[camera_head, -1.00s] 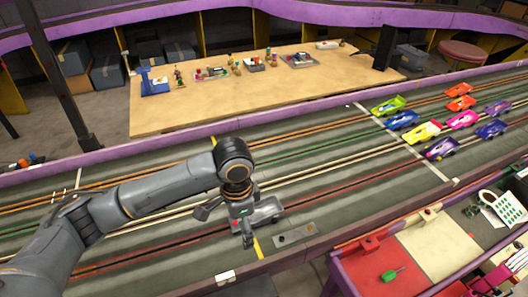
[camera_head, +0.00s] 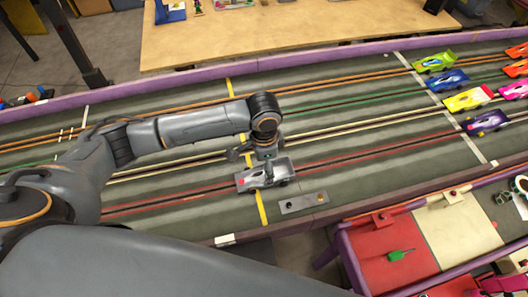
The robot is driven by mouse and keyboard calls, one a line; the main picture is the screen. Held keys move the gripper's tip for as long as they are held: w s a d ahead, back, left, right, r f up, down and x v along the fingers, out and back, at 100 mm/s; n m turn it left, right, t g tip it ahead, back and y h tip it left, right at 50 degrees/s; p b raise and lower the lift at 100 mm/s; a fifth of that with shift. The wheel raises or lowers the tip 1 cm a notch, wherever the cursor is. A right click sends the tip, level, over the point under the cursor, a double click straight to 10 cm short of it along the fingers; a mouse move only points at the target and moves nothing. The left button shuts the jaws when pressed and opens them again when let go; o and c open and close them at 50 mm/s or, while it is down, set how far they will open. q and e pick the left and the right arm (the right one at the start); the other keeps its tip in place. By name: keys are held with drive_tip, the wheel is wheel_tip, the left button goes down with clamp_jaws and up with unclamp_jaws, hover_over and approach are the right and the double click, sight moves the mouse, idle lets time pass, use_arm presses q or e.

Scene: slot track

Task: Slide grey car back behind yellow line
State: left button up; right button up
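The grey car (camera_head: 281,171) sits on the track near its front edge, at the red slot lines. My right gripper is not in view.
Several coloured cars, such as the purple one (camera_head: 486,122), stand at the white line (camera_head: 452,115) on the right. A red and cream bench (camera_head: 385,255) is in front.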

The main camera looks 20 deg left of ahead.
sight(289, 167)
use_arm(q)
wheel_tip(289, 167, down, 4)
drive_tip(key=shift+r, duration=0.1)
drive_tip(key=shift+f, duration=0.6)
drive_tip(key=c, duration=1.3)
drive_tip(key=o, duration=0.5)
drive_tip(key=shift+c, duration=0.7)
drive_tip(key=shift+w+d, duration=0.4)
drive_tip(key=shift+d, duration=0.2)
drive_tip(key=shift+w+d, duration=0.35)
drive_tip(key=shift+d, duration=0.25)
drive_tip(key=shift+w+d+b, duration=0.2)
drive_tip(key=shift+w+d, duration=0.5)
drive_tip(key=shift+d, duration=0.3)
drive_tip(key=shift+w+d+b, duration=0.15)
drive_tip(key=shift+w+d, duration=0.5)
drive_tip(key=shift+d, duration=0.3)
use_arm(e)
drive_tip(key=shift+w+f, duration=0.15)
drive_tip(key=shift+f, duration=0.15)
